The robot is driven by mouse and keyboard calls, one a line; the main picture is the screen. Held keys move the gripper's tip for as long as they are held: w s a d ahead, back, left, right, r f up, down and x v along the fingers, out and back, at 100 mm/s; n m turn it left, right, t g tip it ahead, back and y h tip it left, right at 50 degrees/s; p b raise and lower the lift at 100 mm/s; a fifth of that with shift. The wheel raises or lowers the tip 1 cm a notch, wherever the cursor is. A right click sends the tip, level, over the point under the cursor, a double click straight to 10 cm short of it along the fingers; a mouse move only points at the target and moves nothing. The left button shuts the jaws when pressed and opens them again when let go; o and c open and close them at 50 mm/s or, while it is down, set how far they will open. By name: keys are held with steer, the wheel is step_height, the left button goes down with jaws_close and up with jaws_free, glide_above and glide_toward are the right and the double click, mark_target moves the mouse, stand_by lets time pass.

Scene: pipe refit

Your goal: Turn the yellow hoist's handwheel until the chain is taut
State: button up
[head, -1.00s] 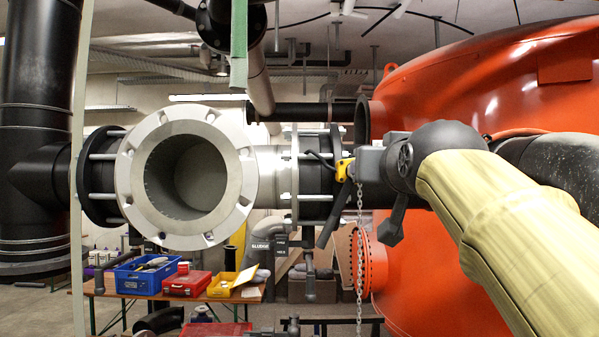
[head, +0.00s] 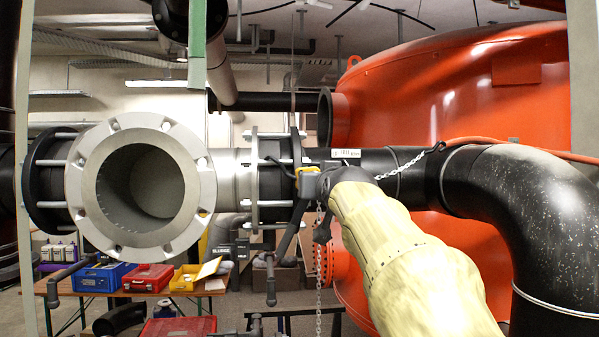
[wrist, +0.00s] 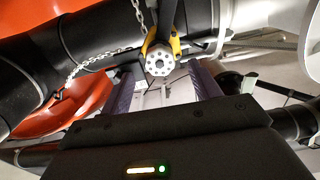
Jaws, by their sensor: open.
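The yellow hoist (head: 306,170) hangs beside the pipe in the middle of the head view, partly covered by my arm. The wrist view shows its yellow body (wrist: 151,42) and its pale grey round handwheel (wrist: 159,63), which has a ring of holes. A chain (wrist: 92,59) runs from the hoist over the black pipe in a sagging curve; another length (head: 319,275) hangs straight down. My gripper (wrist: 164,92) is open, its dark purple fingers apart. The handwheel appears ahead of the gap between them, and nothing is held. In the head view the fingers are hidden.
A grey flanged pipe (head: 80,195) opens toward me left of the hoist. The large black elbow pipe (head: 530,215) is close on the right, before an orange tank (head: 455,90). A workbench (head: 130,291) with a blue crate and red box stands lower left.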

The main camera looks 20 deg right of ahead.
steer(key=p+x, duration=0.1)
steer(key=x, duration=0.3)
steer(key=shift+w, duration=0.1)
steer(key=c, duration=1)
steer(key=shift+o, duration=0.2)
steer(key=shift+m, duration=0.5)
steer(key=m+p, duration=0.2)
steer(key=m, duration=0.9)
steer(key=shift+m, duration=0.4)
